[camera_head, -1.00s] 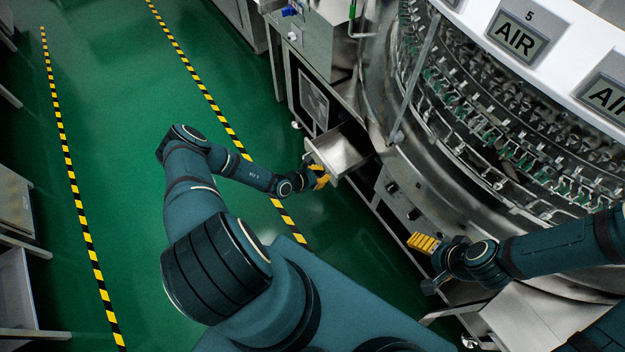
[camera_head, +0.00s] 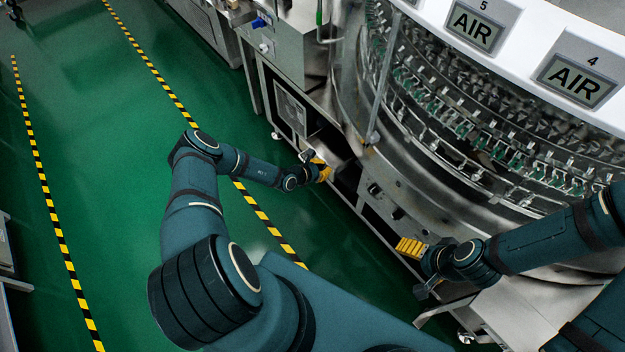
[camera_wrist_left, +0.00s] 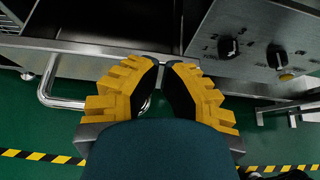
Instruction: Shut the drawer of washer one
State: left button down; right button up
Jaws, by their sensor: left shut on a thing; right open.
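The metal drawer (camera_head: 337,152) sticks out a little from the front of the washer's lower cabinet, partly hidden by my left gripper (camera_head: 324,171). In the left wrist view, the drawer's dark inside and bright front rim (camera_wrist_left: 90,46) lie just beyond the yellow fingers. My left gripper (camera_wrist_left: 160,75) is shut on the chrome drawer handle (camera_wrist_left: 62,101), near the middle of the picture; the fingers hide part of the bar. My right gripper (camera_head: 411,248) is open and empty beside the cabinet front, apart from the drawer.
The large round washer (camera_head: 480,120) with rings of metal clips fills the right side. A panel with a black knob (camera_wrist_left: 229,47) is right of the drawer. A metal step or plate (camera_head: 510,310) is at lower right. Green floor (camera_head: 120,190) with striped tape is free at left.

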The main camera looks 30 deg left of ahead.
pick_arm(q)
jog(key=b, duration=0.3)
send_over(345, 160)
jog(key=s, duration=0.1)
jog(key=shift+f, duration=0.1)
jog(key=shift+w+d, duration=0.1)
jog(key=shift+w, duration=0.3)
pick_arm(e)
jog(key=shift+a+f, duration=0.1)
jog(key=shift+f, duration=1.4)
